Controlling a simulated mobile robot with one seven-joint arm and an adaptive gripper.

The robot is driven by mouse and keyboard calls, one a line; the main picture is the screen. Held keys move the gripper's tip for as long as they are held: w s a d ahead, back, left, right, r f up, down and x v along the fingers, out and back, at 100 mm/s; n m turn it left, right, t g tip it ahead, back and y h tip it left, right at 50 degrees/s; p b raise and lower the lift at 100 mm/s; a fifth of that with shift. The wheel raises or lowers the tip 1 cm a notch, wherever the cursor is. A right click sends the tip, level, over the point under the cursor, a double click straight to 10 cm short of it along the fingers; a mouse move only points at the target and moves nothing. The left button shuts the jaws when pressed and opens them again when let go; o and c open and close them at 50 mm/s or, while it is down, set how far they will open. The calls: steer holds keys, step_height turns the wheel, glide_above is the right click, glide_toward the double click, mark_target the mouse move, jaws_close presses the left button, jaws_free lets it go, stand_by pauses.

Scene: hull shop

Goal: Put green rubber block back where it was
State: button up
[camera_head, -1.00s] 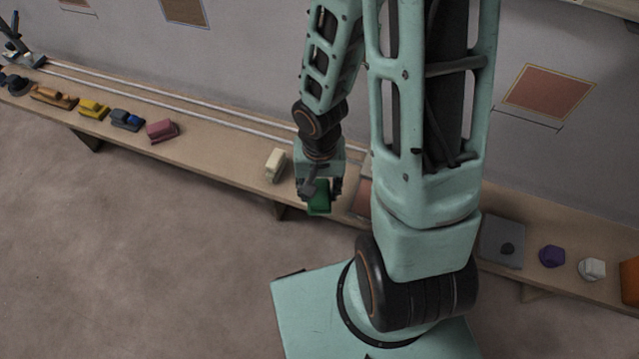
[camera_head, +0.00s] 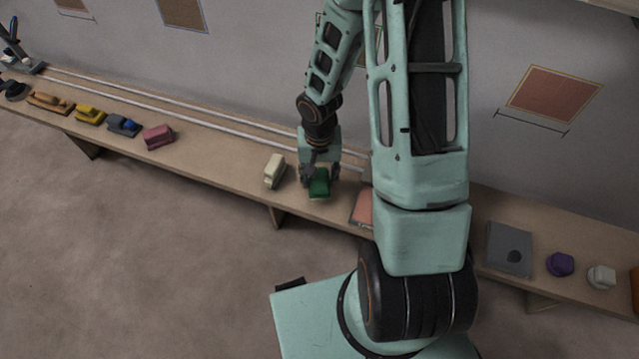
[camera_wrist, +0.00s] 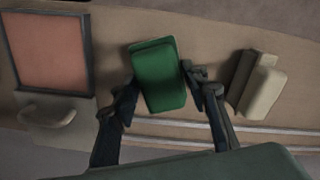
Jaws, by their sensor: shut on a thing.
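The green rubber block (camera_head: 319,185) is between the fingers of my gripper (camera_head: 319,178), over the front part of the long wooden bench (camera_head: 225,165). In the wrist view the green block (camera_wrist: 158,75) is slightly tilted, with the fingers of my gripper (camera_wrist: 160,85) on either side. My gripper is shut on it. I cannot tell whether its underside touches the bench. A cream block (camera_head: 275,170) stands just left of it in the head view; the cream block shows at right in the wrist view (camera_wrist: 262,90).
A framed reddish panel (camera_wrist: 48,50) lies beside the green block, partly behind my arm in the head view. Pink (camera_head: 159,136), blue-grey (camera_head: 124,126) and yellow (camera_head: 90,115) blocks stand further left. A grey plate (camera_head: 509,248) and purple piece (camera_head: 560,264) are right. Two rails (camera_head: 190,110) run behind.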

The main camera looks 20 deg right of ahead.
mark_target(319, 184)
steer(key=shift+w+f+b, duration=0.1)
steer(key=shift+f+b, duration=0.25)
steer(key=shift+f, duration=1.25)
steer(key=shift+f, duration=0.1)
steer(key=o, duration=1.1)
steer(key=shift+c, duration=0.2)
steer(key=shift+r, duration=0.2)
step_height(319, 184, up, 12)
steer(key=p, duration=0.3)
steer(key=shift+f, duration=0.1)
